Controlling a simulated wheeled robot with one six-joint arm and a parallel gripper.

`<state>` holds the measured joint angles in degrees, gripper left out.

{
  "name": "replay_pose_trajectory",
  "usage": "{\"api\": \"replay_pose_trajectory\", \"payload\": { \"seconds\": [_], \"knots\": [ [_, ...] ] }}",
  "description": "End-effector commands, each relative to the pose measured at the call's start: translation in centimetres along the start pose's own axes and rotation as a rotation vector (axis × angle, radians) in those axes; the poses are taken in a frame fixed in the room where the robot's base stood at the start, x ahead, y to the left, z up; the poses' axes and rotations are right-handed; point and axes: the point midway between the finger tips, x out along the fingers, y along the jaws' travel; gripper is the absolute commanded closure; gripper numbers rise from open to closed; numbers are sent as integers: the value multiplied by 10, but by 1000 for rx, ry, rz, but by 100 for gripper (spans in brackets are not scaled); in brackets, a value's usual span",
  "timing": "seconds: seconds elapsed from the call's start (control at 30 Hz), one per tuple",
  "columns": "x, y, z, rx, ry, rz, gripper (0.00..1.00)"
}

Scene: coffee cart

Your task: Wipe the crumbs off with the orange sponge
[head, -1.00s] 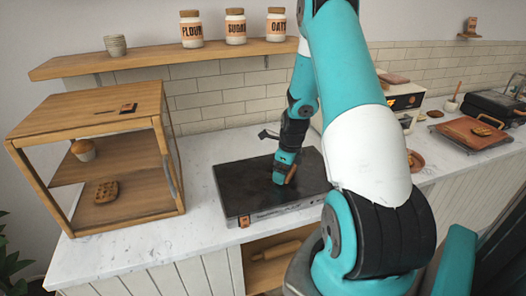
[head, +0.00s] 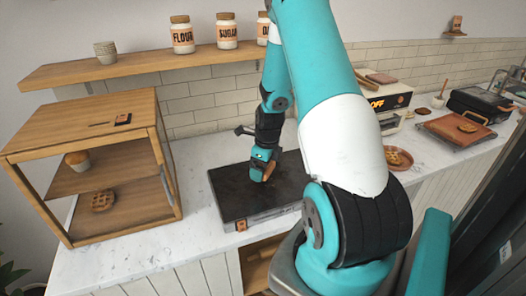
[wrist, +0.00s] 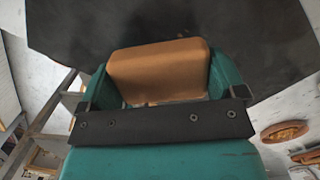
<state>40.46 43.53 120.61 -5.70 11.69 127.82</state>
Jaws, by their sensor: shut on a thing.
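My gripper (head: 262,172) is shut on the orange sponge (wrist: 158,66). In the wrist view the sponge sits between the two teal fingers, its broad face showing against the dark surface. In the head view a sliver of the sponge (head: 269,171) shows at the fingertips, low over or touching the black griddle-like slab (head: 232,195) on the white counter; I cannot tell which.
A wooden display case (head: 85,110) with pastries stands on the left. A shelf (head: 130,72) with jars runs above. At the right are a plate with a pastry (head: 397,157), a wooden board (head: 455,131) and a black press (head: 481,105). Marble counter (head: 110,255) is clear in front of the case.

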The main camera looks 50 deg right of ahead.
Motion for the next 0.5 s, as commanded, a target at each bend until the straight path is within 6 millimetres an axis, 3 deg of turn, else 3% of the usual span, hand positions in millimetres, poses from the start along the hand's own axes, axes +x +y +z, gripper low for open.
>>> {"api": "replay_pose_trajectory", "payload": {
  "seconds": [0.3, 0.5],
  "knots": [
    [-33, -2, 2, 5, -1, -2, 36],
    [-39, -3, 2, 6, 0, -1, 36]
  ]
}}
